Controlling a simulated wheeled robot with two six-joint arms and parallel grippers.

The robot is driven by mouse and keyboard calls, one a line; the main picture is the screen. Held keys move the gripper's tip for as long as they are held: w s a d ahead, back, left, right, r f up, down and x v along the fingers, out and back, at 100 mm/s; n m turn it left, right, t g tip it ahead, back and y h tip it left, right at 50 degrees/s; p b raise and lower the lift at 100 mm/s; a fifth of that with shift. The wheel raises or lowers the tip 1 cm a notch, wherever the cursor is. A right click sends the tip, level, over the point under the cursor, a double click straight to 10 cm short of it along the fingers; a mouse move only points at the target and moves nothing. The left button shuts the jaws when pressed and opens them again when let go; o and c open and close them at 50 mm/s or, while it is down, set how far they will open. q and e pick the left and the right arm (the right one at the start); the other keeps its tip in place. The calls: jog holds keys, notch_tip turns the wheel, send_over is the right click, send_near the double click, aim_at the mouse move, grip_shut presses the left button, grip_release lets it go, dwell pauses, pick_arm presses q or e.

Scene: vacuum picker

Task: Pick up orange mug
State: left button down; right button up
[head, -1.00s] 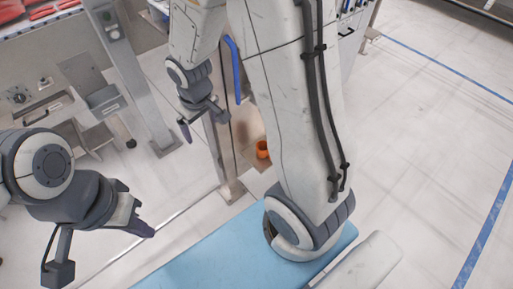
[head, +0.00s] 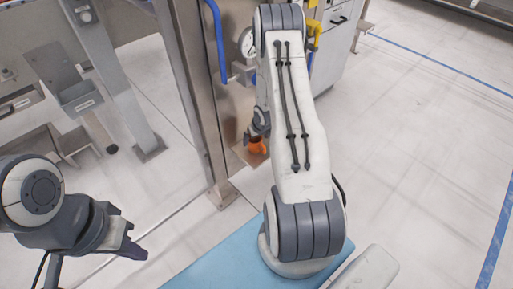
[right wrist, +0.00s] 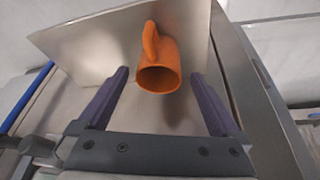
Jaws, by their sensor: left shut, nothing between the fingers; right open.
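The orange mug (right wrist: 158,76) stands on a metal shelf (right wrist: 100,50) in the right wrist view, its handle on the far left side. In the head view the mug (head: 257,146) is small, partly covered by my right gripper (head: 256,140). My right gripper is open, and in the right wrist view its two purple fingers (right wrist: 158,95) lie to either side of the mug, with gaps between them and it. Whether the mug sits fully between the fingertips I cannot tell. My left gripper (head: 134,248) is shut and empty at the lower left, far from the mug.
A metal post (head: 196,110) stands just left of the mug, with a blue pipe (head: 216,40) beside it. Open floor (head: 420,150) lies to the right.

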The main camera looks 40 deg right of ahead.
jog(key=x, duration=0.1)
jog(key=b+x, duration=0.1)
jog(key=x, duration=0.1)
jog(key=b+x, duration=0.1)
jog(key=x, duration=0.1)
jog(key=shift+s+f, duration=0.2)
jog(key=shift+s, duration=0.1)
jog(key=shift+c, duration=0.3)
jog(key=c, duration=1.3)
jog(key=shift+o, duration=0.2)
jog(key=shift+r, duration=0.15)
